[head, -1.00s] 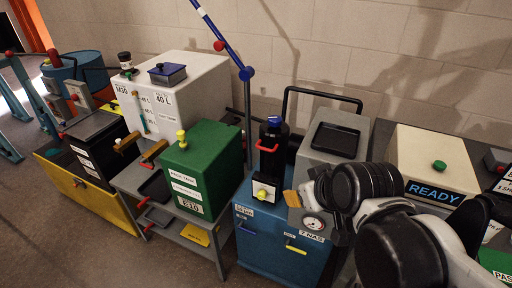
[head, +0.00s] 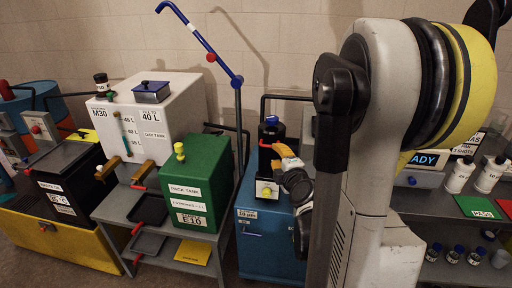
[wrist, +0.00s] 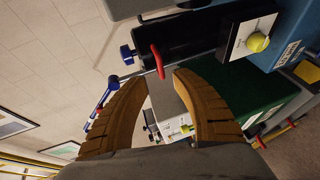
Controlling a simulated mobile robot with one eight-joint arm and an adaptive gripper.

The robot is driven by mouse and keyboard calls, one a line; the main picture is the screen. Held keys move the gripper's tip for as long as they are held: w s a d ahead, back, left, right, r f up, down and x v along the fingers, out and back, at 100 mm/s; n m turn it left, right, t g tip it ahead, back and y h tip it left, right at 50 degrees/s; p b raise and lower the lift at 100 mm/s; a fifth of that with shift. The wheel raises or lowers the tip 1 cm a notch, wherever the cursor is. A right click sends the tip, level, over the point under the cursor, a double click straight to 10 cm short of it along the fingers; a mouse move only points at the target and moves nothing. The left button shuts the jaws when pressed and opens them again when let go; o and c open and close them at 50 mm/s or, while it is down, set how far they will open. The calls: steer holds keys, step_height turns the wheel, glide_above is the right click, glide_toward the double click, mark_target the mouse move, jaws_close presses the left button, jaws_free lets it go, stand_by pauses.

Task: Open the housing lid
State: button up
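The black housing (head: 267,158) stands on the blue cabinet (head: 262,245) in the head view. It has a blue knob (head: 271,119) on top, a red handle (head: 264,151) on its side and a white plate with a yellow button (head: 266,190) at its front. The lid looks closed, though its seam is not clear. My gripper (head: 279,150) has orange fingers beside the housing's upper right. In the wrist view my gripper (wrist: 160,77) is open and empty. The red handle (wrist: 157,61) lies just beyond and between the fingertips, apparently untouched. The blue knob (wrist: 127,55) is left of it.
A green pack tank (head: 190,185) and white day tank (head: 160,110) stand left of the housing. A jointed blue pole (head: 205,45) rises behind them. My arm covers much of the right side. Bottles (head: 460,175) and a green PASS card (head: 477,207) sit beyond it.

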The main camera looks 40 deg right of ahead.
mark_target(269, 146)
steer(key=b+x, duration=0.1)
steer(key=x, duration=0.7)
steer(key=shift+w+b, duration=0.25)
steer(key=shift+b, duration=0.15)
steer(key=shift+c, duration=0.5)
jaws_close()
